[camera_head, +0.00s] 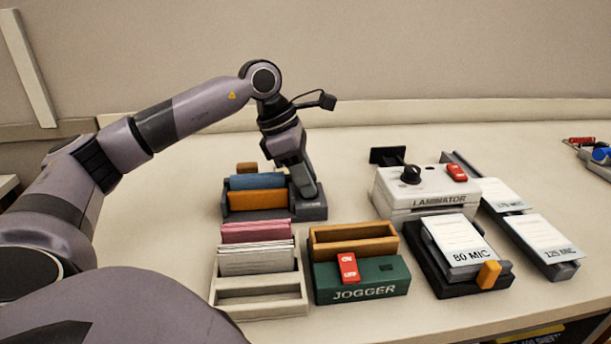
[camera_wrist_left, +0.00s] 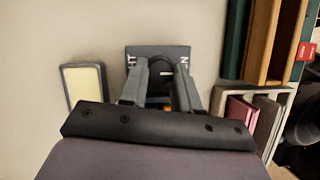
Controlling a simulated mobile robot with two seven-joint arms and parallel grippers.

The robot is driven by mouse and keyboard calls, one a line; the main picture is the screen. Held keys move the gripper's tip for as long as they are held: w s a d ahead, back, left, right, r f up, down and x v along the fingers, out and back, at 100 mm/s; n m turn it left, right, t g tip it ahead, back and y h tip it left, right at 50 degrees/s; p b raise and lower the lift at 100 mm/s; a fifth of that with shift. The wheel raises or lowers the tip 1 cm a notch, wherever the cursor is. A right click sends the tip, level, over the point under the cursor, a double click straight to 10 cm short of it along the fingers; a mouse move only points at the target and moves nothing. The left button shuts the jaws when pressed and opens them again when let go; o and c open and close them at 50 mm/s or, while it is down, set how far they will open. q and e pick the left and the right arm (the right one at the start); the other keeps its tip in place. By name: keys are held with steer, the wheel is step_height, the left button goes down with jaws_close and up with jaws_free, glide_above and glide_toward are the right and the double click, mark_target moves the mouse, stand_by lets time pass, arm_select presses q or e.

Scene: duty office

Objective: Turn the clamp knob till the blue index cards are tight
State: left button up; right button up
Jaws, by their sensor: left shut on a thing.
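The blue index cards (camera_head: 257,181) stand upright in a dark grey clamp (camera_head: 240,213), behind an orange block or stack (camera_head: 250,199). My left gripper (camera_head: 312,190) reaches down from above at the clamp's right end. In the left wrist view, its two fingers (camera_wrist_left: 162,85) are closed on both sides of a round dark clamp knob (camera_wrist_left: 160,70) with a pale mark. Partly covered white letters show on the dark plate (camera_wrist_left: 157,50) under the knob. The knob is hidden by the gripper in the head view. Whether the cards are tight cannot be told.
A tray of pink and white cards (camera_head: 258,307) and a green jogger (camera_head: 360,284) stand in front. A laminator (camera_head: 430,192) with its own black knob is to the right, near label pads (camera_head: 460,243). A yellow-white pad (camera_wrist_left: 84,85) lies beside the clamp in the wrist view.

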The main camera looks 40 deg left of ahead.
arm_select(q)
steer(key=m+p, duration=0.1)
steer(key=m, duration=0.1)
steer(key=m+g+p, duration=0.1)
steer(key=m, duration=0.1)
steer(key=shift+w+r+m+g+h, duration=0.15)
steer(key=shift+m+g+h, duration=0.15)
steer(key=shift+m+h, duration=0.1)
steer(key=m+g+p, duration=0.1)
steer(key=m, duration=0.1)
steer(key=shift+w+m, duration=0.1)
steer(key=shift+m, duration=0.2)
steer(key=m+g+p, duration=0.1)
steer(key=m, duration=0.2)
steer(key=shift+w+m, duration=0.15)
steer(key=shift+m, duration=0.15)
steer(key=m+g, duration=0.1)
steer(key=m, duration=0.2)
steer(key=shift+w+g+y, duration=0.1)
steer(key=shift+g+y, duration=0.2)
steer(key=shift+g, duration=0.1)
steer(key=shift+m+g+y+p, duration=0.35)
steer(key=shift+m+p, duration=0.2)
steer(key=shift+m, duration=0.95)
